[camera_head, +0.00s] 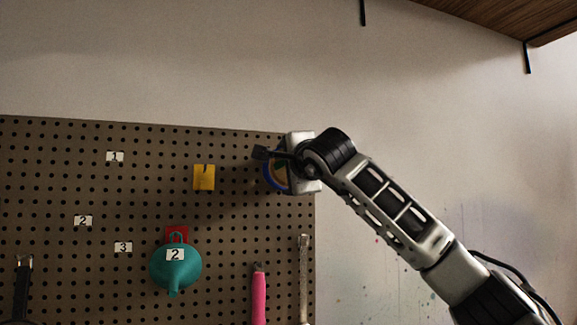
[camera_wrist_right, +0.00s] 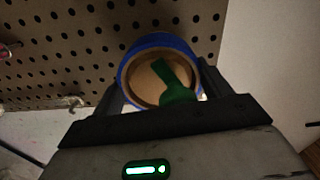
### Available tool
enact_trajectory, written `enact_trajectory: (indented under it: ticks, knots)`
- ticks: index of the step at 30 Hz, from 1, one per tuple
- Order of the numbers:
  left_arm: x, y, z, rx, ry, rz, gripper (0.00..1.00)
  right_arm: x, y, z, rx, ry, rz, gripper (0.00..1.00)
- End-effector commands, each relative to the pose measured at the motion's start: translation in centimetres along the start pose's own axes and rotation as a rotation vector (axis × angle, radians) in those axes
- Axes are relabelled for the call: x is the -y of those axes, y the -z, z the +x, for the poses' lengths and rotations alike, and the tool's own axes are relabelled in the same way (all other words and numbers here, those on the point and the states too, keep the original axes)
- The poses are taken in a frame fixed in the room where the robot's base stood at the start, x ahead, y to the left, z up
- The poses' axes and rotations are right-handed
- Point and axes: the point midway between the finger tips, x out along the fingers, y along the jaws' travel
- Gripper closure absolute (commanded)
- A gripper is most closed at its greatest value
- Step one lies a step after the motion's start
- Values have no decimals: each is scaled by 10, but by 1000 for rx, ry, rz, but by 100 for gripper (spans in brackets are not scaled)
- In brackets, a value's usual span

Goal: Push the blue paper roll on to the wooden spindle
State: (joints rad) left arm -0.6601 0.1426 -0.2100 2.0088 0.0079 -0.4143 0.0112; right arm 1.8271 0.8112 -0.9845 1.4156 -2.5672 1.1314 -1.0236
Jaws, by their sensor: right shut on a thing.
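The blue paper roll (camera_wrist_right: 154,41) sits between the two fingers of my right gripper (camera_wrist_right: 161,82) in the right wrist view, its round end facing the camera. Inside its blue rim is a tan ring and a tan centre. A green piece (camera_wrist_right: 177,88) lies across the centre and the lower rim; I cannot tell what it belongs to. In the head view the roll (camera_head: 270,178) shows as a blue arc beside my right gripper (camera_head: 280,165), close to the pegboard's right edge. I cannot make out the wooden spindle. My left gripper is not in view.
The pegboard (camera_head: 130,190) fills the lower left, with a yellow piece (camera_head: 204,177), a teal funnel (camera_head: 175,269), a pink-handled tool (camera_head: 259,295) and number labels. Bare wall lies to the right. A wooden shelf (camera_head: 510,18) is at the top right.

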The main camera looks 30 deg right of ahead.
Motion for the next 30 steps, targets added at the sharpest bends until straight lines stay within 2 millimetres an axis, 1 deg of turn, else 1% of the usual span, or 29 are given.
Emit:
enact_trajectory:
  ticks: [18,19,21,30]
  knots:
    - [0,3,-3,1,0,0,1,0,0,16,0,0,0,47]
    - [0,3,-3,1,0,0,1,0,0,15,0,0,-1,15]
    - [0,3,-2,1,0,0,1,0,0,15,0,0,-1,0]
    - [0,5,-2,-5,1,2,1,0,0,15,0,-1,0,0]
